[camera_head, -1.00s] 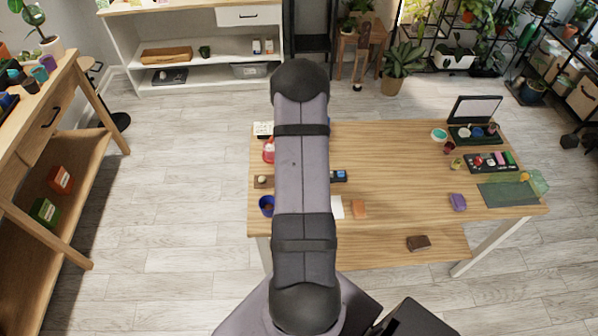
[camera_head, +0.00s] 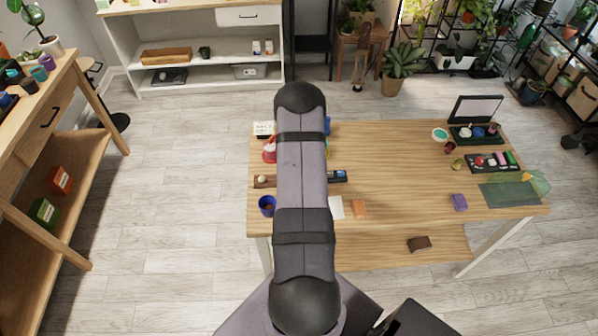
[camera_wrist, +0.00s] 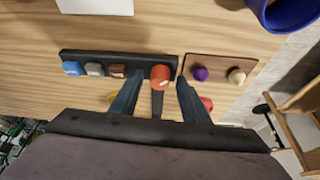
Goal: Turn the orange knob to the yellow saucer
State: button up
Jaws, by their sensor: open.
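An orange-red knob (camera_wrist: 160,76) with a light mark on top shows in the wrist view at the right end of a dark bar. My gripper (camera_wrist: 156,86) is open, one finger on each side of the knob; I cannot tell whether either finger touches it. A yellow thing (camera_wrist: 112,97), perhaps the yellow saucer, is mostly hidden behind the left finger. A red thing (camera_wrist: 207,103) shows partly behind the right finger. In the head view my arm hides the knob and gripper.
The dark bar (camera_wrist: 128,71) also carries a blue piece (camera_wrist: 72,68), a grey one and a brown one. Close on its right is a brown board (camera_wrist: 219,62) with purple and cream knobs. A blue cup (camera_head: 267,205) stands near the table's left edge.

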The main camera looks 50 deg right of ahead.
jog(key=c, duration=1)
